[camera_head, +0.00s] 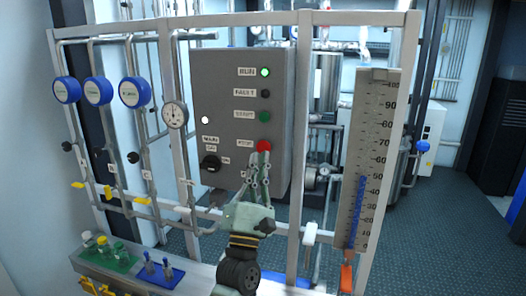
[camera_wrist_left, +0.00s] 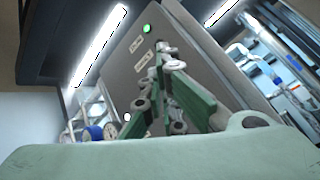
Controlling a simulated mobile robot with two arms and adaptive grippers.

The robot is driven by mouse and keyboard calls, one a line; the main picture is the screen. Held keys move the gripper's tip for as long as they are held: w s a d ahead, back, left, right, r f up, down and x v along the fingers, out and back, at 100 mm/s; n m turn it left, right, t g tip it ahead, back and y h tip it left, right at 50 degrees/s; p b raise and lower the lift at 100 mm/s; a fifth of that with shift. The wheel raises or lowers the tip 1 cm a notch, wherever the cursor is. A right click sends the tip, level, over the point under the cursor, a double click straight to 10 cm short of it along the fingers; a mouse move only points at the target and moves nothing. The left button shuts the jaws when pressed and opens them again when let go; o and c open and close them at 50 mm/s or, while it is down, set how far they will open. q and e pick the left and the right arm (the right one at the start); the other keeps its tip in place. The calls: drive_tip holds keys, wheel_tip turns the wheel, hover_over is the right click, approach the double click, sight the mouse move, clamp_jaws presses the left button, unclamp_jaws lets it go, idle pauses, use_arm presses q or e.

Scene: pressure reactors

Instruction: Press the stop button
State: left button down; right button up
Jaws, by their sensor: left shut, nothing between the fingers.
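The red stop button (camera_head: 264,146) is on the lower right of the grey control box (camera_head: 225,90). My left gripper (camera_head: 262,156) is shut and empty, with its fingertips right at the lower edge of the button. I cannot tell whether they touch it. The green start button (camera_head: 264,117) is just above. In the left wrist view the closed fingers (camera_wrist_left: 172,62) point at the box face (camera_wrist_left: 130,50), and they hide the stop button. My right gripper is not in view.
A black knob (camera_head: 210,163) is left of the button. A dial gauge (camera_head: 174,115) and blue round gauges (camera_head: 98,91) hang to the left. A level scale (camera_head: 370,160) stands to the right. Frame posts flank the box, and a ledge with coloured fittings lies below left.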

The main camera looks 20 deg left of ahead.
sight(264, 147)
use_arm(q)
drive_tip(key=w+b, duration=0.3)
drive_tip(key=w, duration=0.3)
drive_tip(key=shift+w, duration=0.2)
drive_tip(key=shift+d, duration=0.1)
idle(1.1)
drive_tip(key=shift+w+b, duration=0.4)
drive_tip(key=shift+b, duration=0.15)
drive_tip(key=shift+w+b, duration=0.5)
drive_tip(key=shift+b, duration=0.1)
idle(0.5)
drive_tip(key=shift+s, duration=0.15)
drive_tip(key=shift+s+p, duration=0.35)
drive_tip(key=shift+s, duration=0.45)
